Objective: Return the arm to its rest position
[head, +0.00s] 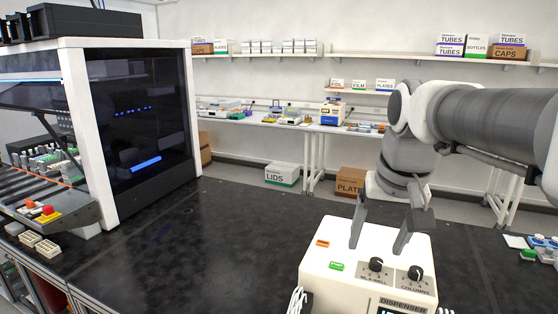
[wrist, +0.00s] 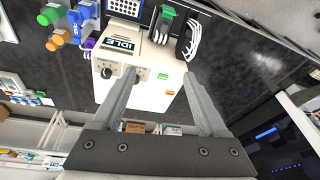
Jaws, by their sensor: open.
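My gripper (head: 381,230) is open, with its two grey fingers apart and nothing between them. In the head view it hangs in front of or over the white dispenser (head: 345,242), which has two black knobs and a green and an orange button. I cannot tell whether the fingertips touch it. My arm reaches in from the right edge. In the wrist view the fingers (wrist: 165,95) are spread, and the dispenser (wrist: 150,90) with its IDLE screen shows between and beyond them.
The black bench (head: 210,240) is clear left of the dispenser. A white-framed machine (head: 125,130) with a dark window stands at the left. In the wrist view, colored caps or bottles (wrist: 65,30) stand beside the dispenser. Shelves with boxes (head: 470,48) line the back wall.

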